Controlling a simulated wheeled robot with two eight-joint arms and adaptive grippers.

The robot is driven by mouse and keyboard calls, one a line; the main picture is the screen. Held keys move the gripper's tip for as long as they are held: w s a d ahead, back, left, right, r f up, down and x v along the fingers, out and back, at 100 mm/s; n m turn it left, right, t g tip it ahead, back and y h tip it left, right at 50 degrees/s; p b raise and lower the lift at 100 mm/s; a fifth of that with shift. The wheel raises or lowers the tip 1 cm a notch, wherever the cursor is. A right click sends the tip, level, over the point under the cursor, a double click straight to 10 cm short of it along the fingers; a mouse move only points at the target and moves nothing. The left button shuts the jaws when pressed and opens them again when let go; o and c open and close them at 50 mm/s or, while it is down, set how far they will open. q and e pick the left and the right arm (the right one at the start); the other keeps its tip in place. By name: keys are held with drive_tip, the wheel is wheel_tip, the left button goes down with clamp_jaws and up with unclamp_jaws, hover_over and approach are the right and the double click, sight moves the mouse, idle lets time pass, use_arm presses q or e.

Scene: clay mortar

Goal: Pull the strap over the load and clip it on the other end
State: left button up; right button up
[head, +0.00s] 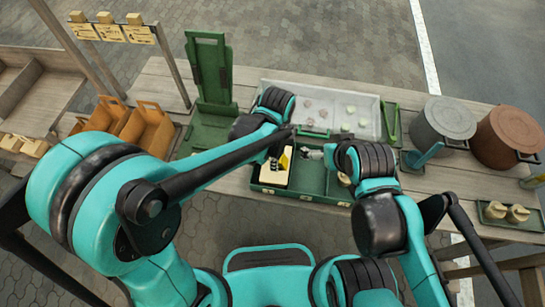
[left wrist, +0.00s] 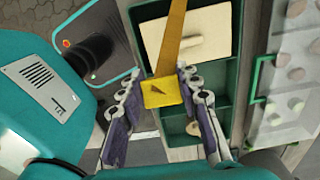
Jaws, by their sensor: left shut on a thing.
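A cream block, the load (head: 270,179), lies in a compartment of a green case (head: 318,197) on the wooden table. It also shows in the left wrist view (left wrist: 205,38). A yellow strap (left wrist: 175,40) runs over the block to a wider yellow end piece (left wrist: 162,94) with a dark mark. My left gripper (left wrist: 160,82) is shut on this strap end, one finger on each side, above the case. In the head view the left gripper (head: 282,149) is mostly hidden by its arm. My right gripper (head: 311,153) is beside it, above the case; its jaws are too small to read.
A clear-walled tray (head: 350,96) with pale pieces stands behind the case. A green upright stand (head: 209,68) and orange boxes (head: 150,124) are at left. A grey pot (head: 443,122) and a brown pot (head: 508,137) stand at right.

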use_arm(q)
drive_tip(key=shift+r+p, duration=1.45)
drive_tip(key=shift+r, duration=0.65)
drive_tip(key=shift+f, duration=0.1)
